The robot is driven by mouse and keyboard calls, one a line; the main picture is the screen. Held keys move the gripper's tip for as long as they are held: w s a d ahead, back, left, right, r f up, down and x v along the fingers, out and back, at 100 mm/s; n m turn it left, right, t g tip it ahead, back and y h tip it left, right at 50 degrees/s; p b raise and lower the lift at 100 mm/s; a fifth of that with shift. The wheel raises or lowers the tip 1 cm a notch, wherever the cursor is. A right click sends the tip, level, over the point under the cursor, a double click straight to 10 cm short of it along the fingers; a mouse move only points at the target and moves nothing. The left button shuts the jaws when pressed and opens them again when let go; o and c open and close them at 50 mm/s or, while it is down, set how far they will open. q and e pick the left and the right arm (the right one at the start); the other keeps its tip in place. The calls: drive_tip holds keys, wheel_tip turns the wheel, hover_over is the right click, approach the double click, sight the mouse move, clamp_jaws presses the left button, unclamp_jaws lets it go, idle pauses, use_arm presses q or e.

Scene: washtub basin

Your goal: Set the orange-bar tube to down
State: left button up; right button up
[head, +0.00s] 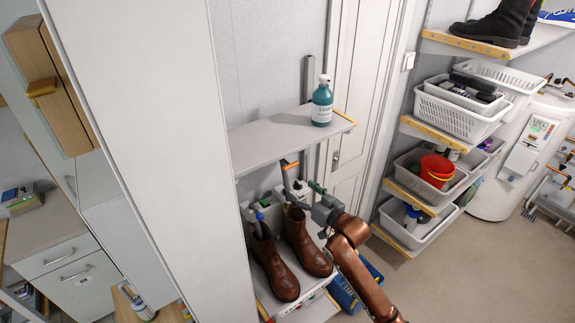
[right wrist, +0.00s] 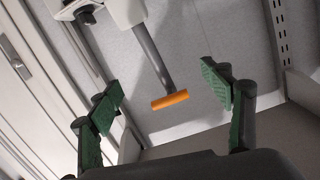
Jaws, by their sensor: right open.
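The orange-bar tube is a grey tube (right wrist: 150,62) that ends in a short orange crossbar (right wrist: 169,99). In the right wrist view its other end meets a white fitting (right wrist: 125,12). In the head view the orange bar (head: 289,164) stands above the boots, just under the shelf edge, with the tube upright below it. My right gripper (head: 309,196) is open beside the tube. In the right wrist view its green fingers (right wrist: 163,97) are spread to either side of the orange bar, touching nothing visible. My left gripper is not in view.
Brown boots (head: 303,240) stand beneath the gripper, beside a second tube with a blue end (head: 260,216). A shelf (head: 270,138) with a teal bottle (head: 322,103) is above. A tall white panel (head: 150,130) bounds the left. Open floor (head: 470,270) lies right.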

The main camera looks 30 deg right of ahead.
sight(288, 164)
drive_tip(key=shift+t, duration=0.7)
drive_tip(key=r, duration=0.2)
drive_tip(key=w+r, duration=0.1)
drive_tip(key=w+d+r, duration=0.1)
drive_tip(key=r, duration=0.1)
drive_tip(key=shift+w+r, duration=0.25)
drive_tip(key=shift+r, duration=0.05)
drive_tip(key=w, duration=0.1)
drive_tip(key=w+p, duration=0.1)
drive_tip(key=w, duration=0.3)
drive_tip(key=shift+w+a+f, duration=0.1)
drive_tip(key=shift+w+a, duration=0.05)
drive_tip(key=shift+a, duration=0.1)
drive_tip(key=shift+w+f+p, duration=0.1)
drive_tip(key=shift+w+p, duration=0.2)
drive_tip(key=shift+w, duration=0.55)
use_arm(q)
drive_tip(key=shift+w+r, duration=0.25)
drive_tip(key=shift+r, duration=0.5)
